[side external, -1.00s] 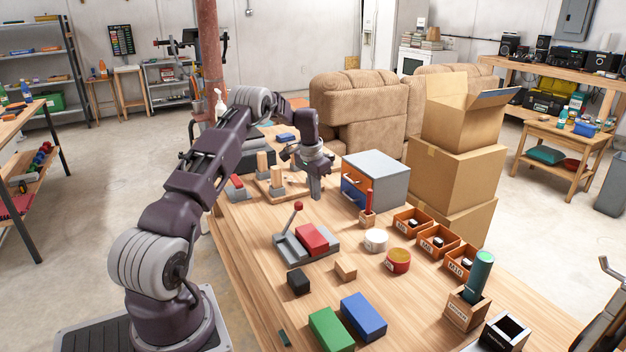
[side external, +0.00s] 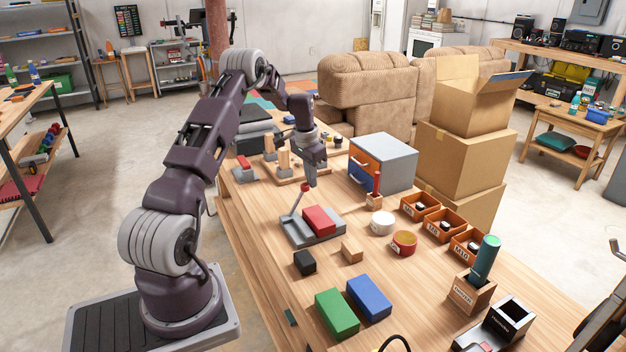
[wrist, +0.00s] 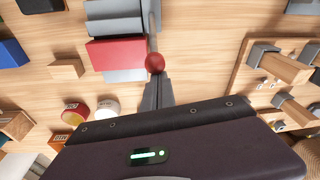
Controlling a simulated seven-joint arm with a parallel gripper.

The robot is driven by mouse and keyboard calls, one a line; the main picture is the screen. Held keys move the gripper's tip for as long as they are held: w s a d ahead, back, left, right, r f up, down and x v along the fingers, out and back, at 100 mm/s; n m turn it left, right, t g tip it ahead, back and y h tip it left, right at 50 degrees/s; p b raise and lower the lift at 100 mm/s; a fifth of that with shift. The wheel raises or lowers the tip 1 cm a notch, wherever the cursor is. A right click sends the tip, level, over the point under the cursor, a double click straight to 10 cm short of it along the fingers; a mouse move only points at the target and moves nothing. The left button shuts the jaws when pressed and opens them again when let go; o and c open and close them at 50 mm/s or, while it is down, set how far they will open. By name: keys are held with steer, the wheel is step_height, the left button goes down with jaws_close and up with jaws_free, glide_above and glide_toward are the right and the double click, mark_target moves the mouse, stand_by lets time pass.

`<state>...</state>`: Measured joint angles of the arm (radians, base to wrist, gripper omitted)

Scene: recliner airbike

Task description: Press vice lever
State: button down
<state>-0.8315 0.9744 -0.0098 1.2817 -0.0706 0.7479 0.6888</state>
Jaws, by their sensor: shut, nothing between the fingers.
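The vice (side external: 322,236) is a grey base on the wooden table with a red block (side external: 319,220) set in it. Its thin lever (side external: 297,203) slants up to a round red knob (side external: 305,187). My gripper (side external: 312,183) is shut and empty, pointing down right beside the knob. In the wrist view, the fingertips of my gripper (wrist: 155,82) lie just below the red knob (wrist: 155,62) and seem to meet or overlap its edge; I cannot tell whether they touch. The red block (wrist: 117,55) is to the knob's left there.
A wooden peg board (side external: 285,170) stands behind my gripper. A grey cabinet with drawers (side external: 393,163) is to the right. A black block (side external: 304,262), a wooden block (side external: 351,251), a green box (side external: 337,313) and a blue box (side external: 369,298) lie in front of the vice.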

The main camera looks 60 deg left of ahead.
steer(key=s, duration=1.5)
steer(key=shift+s+d, duration=0.1)
stand_by(0.5)
steer(key=w+a+r, duration=0.1)
steer(key=w+r, duration=0.4)
steer(key=s+r, duration=0.2)
steer(key=s, duration=0.7)
steer(key=shift+s+d+r+t, duration=0.15)
steer(key=shift+s+r+t, duration=0.1)
steer(key=shift+t, duration=0.05)
steer(key=shift+w, duration=0.1)
